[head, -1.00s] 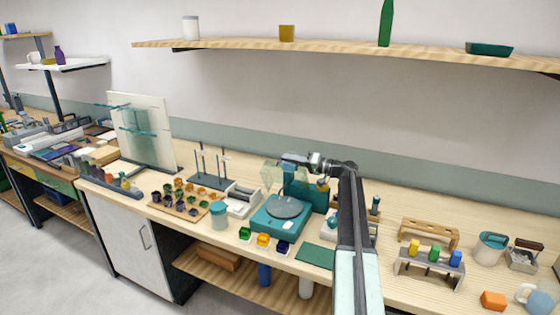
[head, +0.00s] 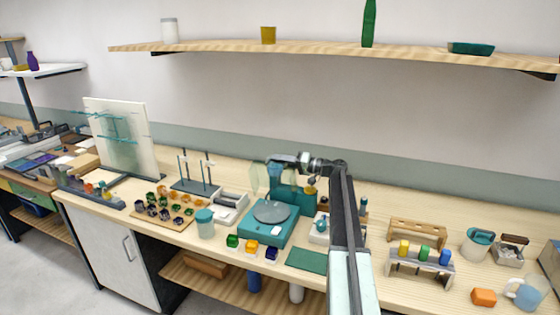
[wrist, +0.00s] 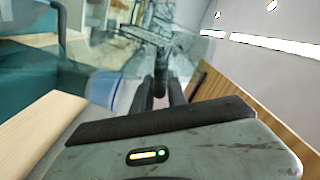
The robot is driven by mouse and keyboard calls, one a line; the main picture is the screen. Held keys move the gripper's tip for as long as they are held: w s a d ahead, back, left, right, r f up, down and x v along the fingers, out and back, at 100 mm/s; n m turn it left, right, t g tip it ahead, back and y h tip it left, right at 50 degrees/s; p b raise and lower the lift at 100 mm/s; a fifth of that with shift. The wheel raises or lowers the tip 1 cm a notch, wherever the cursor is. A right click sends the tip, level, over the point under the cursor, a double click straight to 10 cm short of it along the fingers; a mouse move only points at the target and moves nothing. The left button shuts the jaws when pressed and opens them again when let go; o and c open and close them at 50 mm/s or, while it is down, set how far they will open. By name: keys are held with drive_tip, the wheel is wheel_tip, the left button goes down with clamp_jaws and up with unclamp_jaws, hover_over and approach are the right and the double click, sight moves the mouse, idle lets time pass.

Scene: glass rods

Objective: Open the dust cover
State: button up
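The dust cover (head: 259,179) is a clear, pale green cover at the back of a teal device (head: 262,233) with a round grey plate (head: 272,211). In the head view it stands raised and tilted up, with the plate uncovered. My gripper (head: 273,159) is at the cover's upper edge, above the back of the device. In the wrist view my gripper's dark fingers (wrist: 160,88) point away, close together, with clear glassy surfaces (wrist: 110,55) around and beyond them. I cannot tell whether they grip or only touch the cover.
Several small coloured blocks (head: 251,246) and a lidded teal jar (head: 204,224) stand at the device's front and left. A green mat (head: 307,260) lies to its front right. A block rack (head: 420,266) is farther right. A shelf (head: 330,47) hangs above.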

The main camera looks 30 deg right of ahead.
drive_tip(key=shift+o, duration=1.2)
drive_tip(key=shift+w+a+f, duration=0.25)
drive_tip(key=shift+w, duration=0.15)
drive_tip(key=shift+r, duration=0.1)
drive_tip(key=v, duration=0.8)
